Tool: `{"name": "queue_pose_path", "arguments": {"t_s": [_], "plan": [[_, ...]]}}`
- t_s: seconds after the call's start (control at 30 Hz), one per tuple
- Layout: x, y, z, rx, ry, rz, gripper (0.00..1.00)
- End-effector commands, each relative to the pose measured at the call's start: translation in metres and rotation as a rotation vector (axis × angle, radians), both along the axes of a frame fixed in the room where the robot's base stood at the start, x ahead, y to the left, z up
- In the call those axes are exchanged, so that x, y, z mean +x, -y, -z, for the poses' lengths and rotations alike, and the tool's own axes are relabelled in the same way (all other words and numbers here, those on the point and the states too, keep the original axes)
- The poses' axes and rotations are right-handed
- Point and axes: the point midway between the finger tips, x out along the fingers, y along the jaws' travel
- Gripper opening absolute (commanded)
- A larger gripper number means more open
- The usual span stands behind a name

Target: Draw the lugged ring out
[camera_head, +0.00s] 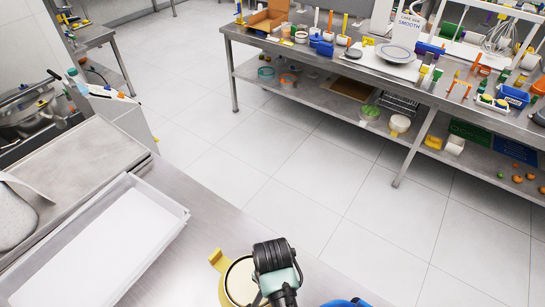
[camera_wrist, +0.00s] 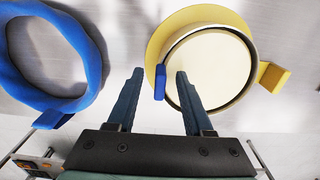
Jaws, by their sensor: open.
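In the wrist view, my gripper (camera_wrist: 159,76) is open, its two dark blue fingers apart. A small blue lug (camera_wrist: 160,83) stands between the fingertips, at the left edge of a round cream piece (camera_wrist: 213,62) with a dark metallic rim. I cannot tell whether the fingers touch the lug. A yellow round piece (camera_wrist: 165,37) shows around the rim, with a yellow lug (camera_wrist: 273,77) at its right. The yellow piece (camera_head: 217,262) also shows in the head view, partly hidden by my wrist. A separate blue ring (camera_wrist: 92,50) with its own lug lies left of my gripper.
A white-floored tray (camera_head: 100,255) lies on the steel counter, left of the yellow piece. The blue ring is partly visible at the head view's bottom edge. A cluttered steel table (camera_head: 300,48) stands across the open floor (camera_head: 280,165).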

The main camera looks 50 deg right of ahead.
Motion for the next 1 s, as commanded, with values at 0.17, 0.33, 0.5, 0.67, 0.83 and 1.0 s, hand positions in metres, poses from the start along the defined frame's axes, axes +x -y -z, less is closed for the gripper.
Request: {"name": "queue_pose_path", "arguments": {"t_s": [0.17, 0.33, 0.5, 0.67, 0.83, 1.0], "plan": [[-0.0001, -0.0002, 0.0043, 0.000, 0.000, 0.000, 0.51], [0.0000, -0.0002, 0.0042, 0.000, 0.000, 0.000, 0.51], [0.0000, -0.0001, 0.0040, 0.000, 0.000, 0.000, 0.21], [0.0000, 0.0000, 0.0039, 0.000, 0.000, 0.000, 0.00], [0.0000, 0.0000, 0.0039, 0.000, 0.000, 0.000, 0.00], [0.0003, 0.0002, 0.0035, -0.001, 0.001, 0.000, 0.00]]}}
